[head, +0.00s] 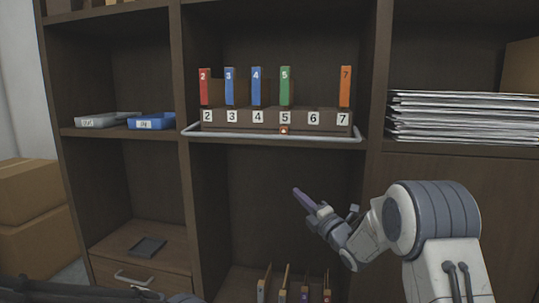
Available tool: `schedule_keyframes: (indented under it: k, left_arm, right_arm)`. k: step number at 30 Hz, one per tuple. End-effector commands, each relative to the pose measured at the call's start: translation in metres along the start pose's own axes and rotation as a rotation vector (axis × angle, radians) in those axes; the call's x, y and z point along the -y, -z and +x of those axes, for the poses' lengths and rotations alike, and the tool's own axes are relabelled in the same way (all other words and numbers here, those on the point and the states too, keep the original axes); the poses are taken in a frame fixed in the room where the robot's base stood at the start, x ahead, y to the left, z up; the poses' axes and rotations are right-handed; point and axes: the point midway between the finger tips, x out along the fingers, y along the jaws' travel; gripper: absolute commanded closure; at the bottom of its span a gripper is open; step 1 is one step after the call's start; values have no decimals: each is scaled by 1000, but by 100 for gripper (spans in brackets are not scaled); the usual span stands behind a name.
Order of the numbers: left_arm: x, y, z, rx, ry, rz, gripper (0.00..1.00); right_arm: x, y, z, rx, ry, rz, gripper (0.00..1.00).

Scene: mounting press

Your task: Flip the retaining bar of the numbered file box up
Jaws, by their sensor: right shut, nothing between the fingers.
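The numbered file box (221,126) is brown and stands on the middle shelf, with white labels 2 to 7 along its front. Upright files stand in it: a red one (206,87), two blue ones (230,87), a green one (285,86) and an orange one (346,87); no file shows above label 6. The pale retaining bar (240,137) is down, running low across the box's front with its ends bending back at both sides. My right gripper (304,199) is shut and empty, below the bar and apart from it. My left gripper is not in view.
Grey and blue trays (150,121) lie on the left shelf. A paper stack (450,117) fills the right shelf. More files (284,284) stand in the lower middle compartment. The space in front of the box is clear. Cardboard boxes (30,205) stand far left.

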Motion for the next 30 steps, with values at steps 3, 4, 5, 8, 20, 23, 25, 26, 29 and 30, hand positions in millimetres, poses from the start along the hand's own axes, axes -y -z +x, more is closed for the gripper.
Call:
schedule_keyframes:
  k: [3,4,5,8,20,23,25,26,29,30]
  left_arm:
    - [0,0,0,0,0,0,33]
    - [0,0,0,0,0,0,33]
    - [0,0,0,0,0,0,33]
    - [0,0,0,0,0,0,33]
    - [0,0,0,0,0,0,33]
    - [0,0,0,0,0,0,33]
    - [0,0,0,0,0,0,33]
    - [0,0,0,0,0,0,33]
    - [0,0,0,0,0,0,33]
    - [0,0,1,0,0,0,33]
  right_arm:
    - [-21,11,6,-64,-236,-240,100]
    - [-26,14,5,-73,-296,-295,100]
    - [-31,17,4,-81,-355,-347,100]
    - [-44,27,-6,-84,-533,-494,100]
    - [-60,40,-37,-36,-830,-703,100]
    - [-60,40,-37,-36,-830,-703,100]
    - [-60,40,-37,-36,-829,-702,100]
    - [-60,40,-37,-36,-829,-702,100]
    - [-60,40,-36,-36,-829,-702,100]
    - [-62,41,-35,-37,-829,-701,100]
